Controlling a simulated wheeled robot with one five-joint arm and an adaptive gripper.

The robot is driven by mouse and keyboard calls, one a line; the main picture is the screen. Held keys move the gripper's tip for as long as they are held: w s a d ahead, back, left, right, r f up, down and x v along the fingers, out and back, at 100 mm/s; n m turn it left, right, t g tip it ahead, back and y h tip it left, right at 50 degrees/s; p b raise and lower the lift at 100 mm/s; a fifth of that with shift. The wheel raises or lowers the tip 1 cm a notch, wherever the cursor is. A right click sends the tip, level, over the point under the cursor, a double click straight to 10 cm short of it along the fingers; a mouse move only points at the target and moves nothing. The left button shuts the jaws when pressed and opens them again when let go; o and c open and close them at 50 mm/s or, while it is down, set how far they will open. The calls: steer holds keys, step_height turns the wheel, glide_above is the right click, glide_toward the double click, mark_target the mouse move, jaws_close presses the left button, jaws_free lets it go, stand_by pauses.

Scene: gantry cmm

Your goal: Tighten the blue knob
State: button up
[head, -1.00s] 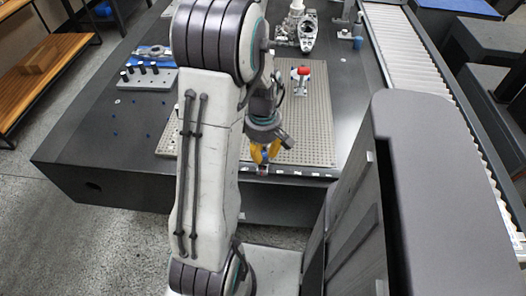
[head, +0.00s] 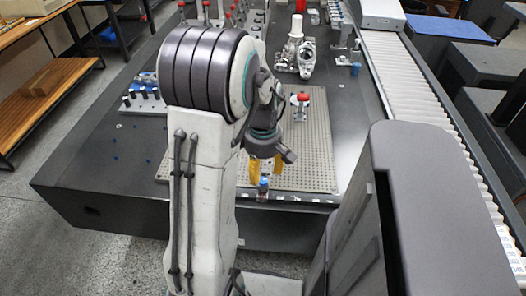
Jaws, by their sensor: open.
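A small blue knob (head: 263,183) stands at the front edge of the dark table in the head view, just in front of the perforated plate. My gripper (head: 265,173) points down at it with two yellow fingers spread apart. The fingertips are close above and to either side of the knob's top. I cannot tell whether either finger touches it. My gripper is open and holds nothing that I can see. My own arm hides part of the plate to the left.
The perforated plate (head: 316,165) carries a red-topped clamp (head: 300,98) behind my gripper. A grey metal part (head: 300,62) stands farther back. A block with black pegs (head: 143,103) is at the left. A roller conveyor (head: 420,90) runs along the right.

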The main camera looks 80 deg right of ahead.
step_height(320, 180, up, 8)
stand_by(0.4)
stand_by(0.3)
steer(key=m, duration=0.9)
glide_above(263, 180)
steer(key=f, duration=0.4)
steer(key=shift+a+f+p, duration=0.35)
steer(key=m, duration=0.4)
steer(key=shift+d, duration=0.4)
steer(key=shift+f+m, duration=0.3)
steer(key=shift+f, duration=0.35)
steer(key=shift+f+b, duration=0.75)
steer(key=shift+f, duration=2.25)
